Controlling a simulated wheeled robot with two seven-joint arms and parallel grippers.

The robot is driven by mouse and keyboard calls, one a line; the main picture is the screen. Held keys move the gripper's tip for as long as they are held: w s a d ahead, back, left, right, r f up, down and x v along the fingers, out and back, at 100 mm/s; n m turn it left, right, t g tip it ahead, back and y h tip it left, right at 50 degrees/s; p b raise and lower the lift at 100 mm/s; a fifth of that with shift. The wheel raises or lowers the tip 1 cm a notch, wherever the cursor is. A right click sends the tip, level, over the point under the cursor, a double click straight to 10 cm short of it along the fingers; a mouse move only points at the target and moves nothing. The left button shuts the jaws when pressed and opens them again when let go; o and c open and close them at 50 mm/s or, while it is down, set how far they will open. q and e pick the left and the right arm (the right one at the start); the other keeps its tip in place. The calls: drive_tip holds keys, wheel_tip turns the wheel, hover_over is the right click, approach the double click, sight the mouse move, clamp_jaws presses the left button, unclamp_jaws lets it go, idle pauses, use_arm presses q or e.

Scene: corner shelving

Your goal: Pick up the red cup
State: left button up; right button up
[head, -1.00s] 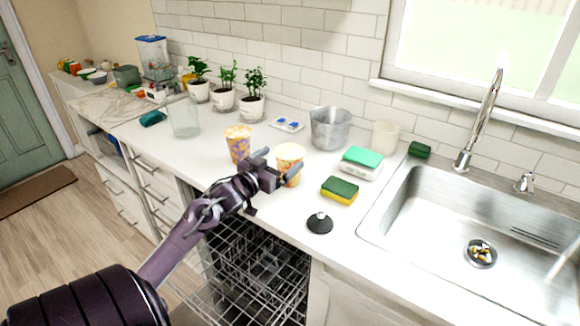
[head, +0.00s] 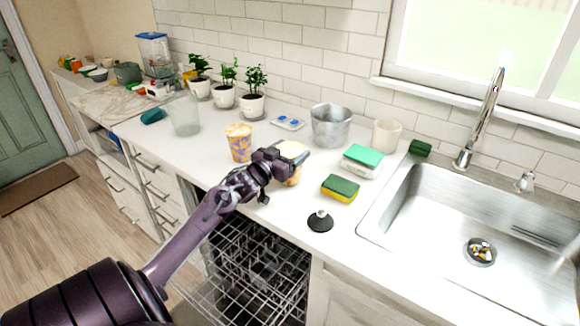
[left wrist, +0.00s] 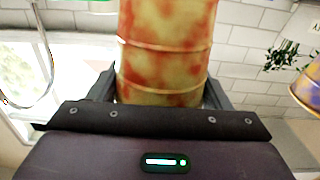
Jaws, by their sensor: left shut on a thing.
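A cup with a red and yellow pattern (left wrist: 165,55) stands between the two fingers of my left gripper (left wrist: 160,95) in the left wrist view. In the head view my left gripper (head: 288,160) is shut on this cup (head: 294,150), and the gripper hides much of the cup's side. Its pale top shows above the fingers. A second cup, patterned purple and yellow (head: 239,143), stands on the counter just left of the gripper. It also shows at the right edge of the left wrist view (left wrist: 309,88). My right gripper is not in view.
A green and yellow sponge (head: 340,188) and a black sink stopper (head: 320,221) lie to the right on the counter (head: 277,211). A metal pot (head: 331,126) and potted plants (head: 252,103) stand behind. The sink (head: 440,215) is at right, and an open dishwasher rack (head: 255,265) is below.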

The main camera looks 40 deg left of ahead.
use_arm(q)
drive_tip(key=shift+c, duration=1.1)
wheel_tip(320, 180, up, 20)
drive_tip(key=b, duration=0.1)
